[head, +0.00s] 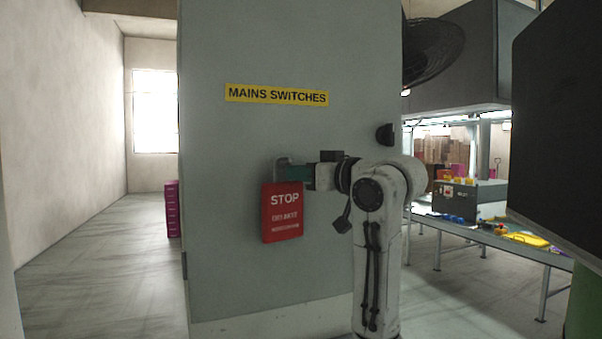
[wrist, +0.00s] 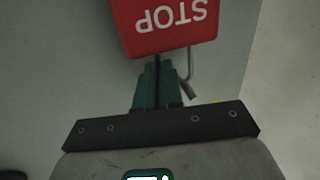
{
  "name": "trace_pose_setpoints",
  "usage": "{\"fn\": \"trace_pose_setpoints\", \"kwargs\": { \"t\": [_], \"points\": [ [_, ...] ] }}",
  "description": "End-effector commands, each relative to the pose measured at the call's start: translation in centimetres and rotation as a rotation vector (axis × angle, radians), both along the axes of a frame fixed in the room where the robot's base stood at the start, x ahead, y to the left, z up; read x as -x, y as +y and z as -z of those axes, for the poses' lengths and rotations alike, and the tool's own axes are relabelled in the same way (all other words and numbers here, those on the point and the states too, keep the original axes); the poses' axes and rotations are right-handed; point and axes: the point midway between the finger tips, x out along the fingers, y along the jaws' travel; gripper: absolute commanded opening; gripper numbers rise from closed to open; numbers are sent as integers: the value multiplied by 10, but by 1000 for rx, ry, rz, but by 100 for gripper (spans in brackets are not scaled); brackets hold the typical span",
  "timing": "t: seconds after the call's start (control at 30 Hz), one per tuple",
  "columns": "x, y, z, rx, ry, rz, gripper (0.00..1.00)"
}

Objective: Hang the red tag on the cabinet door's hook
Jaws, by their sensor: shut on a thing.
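The red tag (head: 282,220), marked STOP, hangs upright in front of the grey cabinet door (head: 225,180). My gripper (head: 297,173) is shut on the tag at its top edge. In the wrist view the tag (wrist: 165,20) shows upside down beyond my closed green fingers (wrist: 157,82). A bent grey metal piece, which looks like the hook (head: 281,162), is right beside my fingertips above the tag. It also shows as a thin rod (wrist: 188,72) beside the fingers in the wrist view. I cannot tell whether the tag is around the hook or only beside it.
A yellow MAINS SWITCHES label (head: 276,94) is on the door above. A dark knob (head: 385,134) sticks out at the door's right. A conveyor (head: 500,240) with goods stands behind at right. Magenta crates (head: 172,208) stand left; the floor there is clear.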

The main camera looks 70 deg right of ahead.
Motion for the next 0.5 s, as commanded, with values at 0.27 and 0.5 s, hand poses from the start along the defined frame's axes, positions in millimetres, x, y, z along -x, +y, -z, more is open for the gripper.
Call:
{"fn": "trace_pose_setpoints", "kwargs": {
  "t": [0.27, 0.5],
  "points": [
    [1, 0, 0, 0, -1, 1, 0],
    [1, 0, -1, 0, -1, 1, 20]
  ]
}}
